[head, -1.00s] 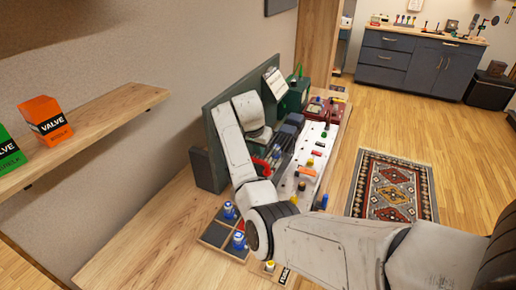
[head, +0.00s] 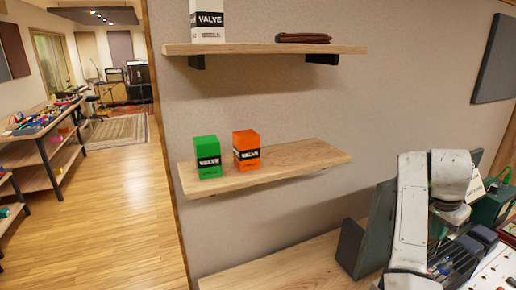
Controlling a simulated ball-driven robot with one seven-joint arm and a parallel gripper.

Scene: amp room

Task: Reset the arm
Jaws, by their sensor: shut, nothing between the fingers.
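My white arm rises at the lower right of the head view, bends over at its wrist and points down at the workbench (head: 285,262). My gripper (head: 447,262) is below the wrist, small and dark against the crowded bench parts. It is shut, with nothing held. The forearm hides part of the bench and of the dark green panel (head: 376,228) behind it.
A wall shelf (head: 290,172) holds a green valve box (head: 207,158) and an orange valve box (head: 246,150). An upper shelf (head: 260,49) holds a white valve box (head: 207,20) and a brown wallet-like item (head: 303,38). Clear wooden floor (head: 120,215) lies left.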

